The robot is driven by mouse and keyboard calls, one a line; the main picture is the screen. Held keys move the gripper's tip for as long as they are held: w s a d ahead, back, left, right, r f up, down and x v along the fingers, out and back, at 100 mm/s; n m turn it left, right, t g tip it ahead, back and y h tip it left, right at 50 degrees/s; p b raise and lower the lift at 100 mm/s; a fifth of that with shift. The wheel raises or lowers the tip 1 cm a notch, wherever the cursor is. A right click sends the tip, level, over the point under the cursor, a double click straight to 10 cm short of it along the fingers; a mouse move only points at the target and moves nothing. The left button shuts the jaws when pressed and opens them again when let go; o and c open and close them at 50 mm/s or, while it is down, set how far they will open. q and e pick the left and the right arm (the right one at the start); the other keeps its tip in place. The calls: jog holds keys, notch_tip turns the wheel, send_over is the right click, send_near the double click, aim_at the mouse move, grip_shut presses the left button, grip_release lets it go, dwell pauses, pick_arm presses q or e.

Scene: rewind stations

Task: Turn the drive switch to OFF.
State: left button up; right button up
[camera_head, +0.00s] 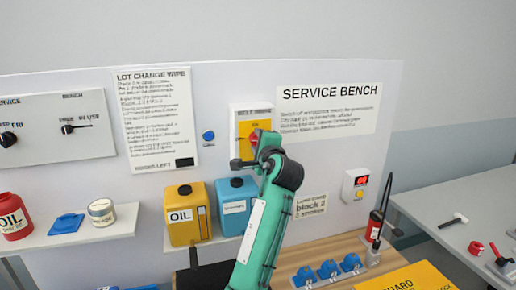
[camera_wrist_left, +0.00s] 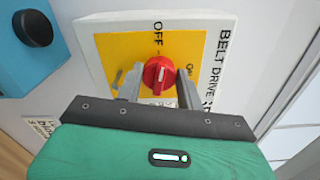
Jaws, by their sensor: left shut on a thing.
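The drive switch is a red round knob (camera_wrist_left: 158,75) on a yellow plate (camera_wrist_left: 115,50) of the white BELT DRIVE box (camera_wrist_left: 222,30). In the head view the knob (camera_head: 253,139) is partly hidden by my gripper. My left gripper (camera_wrist_left: 160,84) is shut on the knob, one finger on each side. In the head view this gripper (camera_head: 257,150) is at the box front. The knob's white mark runs nearly in line with the OFF label (camera_wrist_left: 158,33) in the wrist view. The ON label (camera_wrist_left: 190,70) is partly hidden by a finger.
A yellow OIL can (camera_head: 187,222) and a blue can (camera_head: 236,208) stand below the box. A blue round button (camera_head: 208,135) is left of it. Blue parts (camera_head: 329,270) lie on the wooden bench.

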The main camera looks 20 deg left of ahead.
pick_arm(q)
jog(key=shift+f+n+b, duration=0.15)
jog(key=shift+n+b, duration=0.5)
jog(key=shift+n, duration=0.45)
jog(key=o, duration=1)
jog(key=shift+f, duration=0.2)
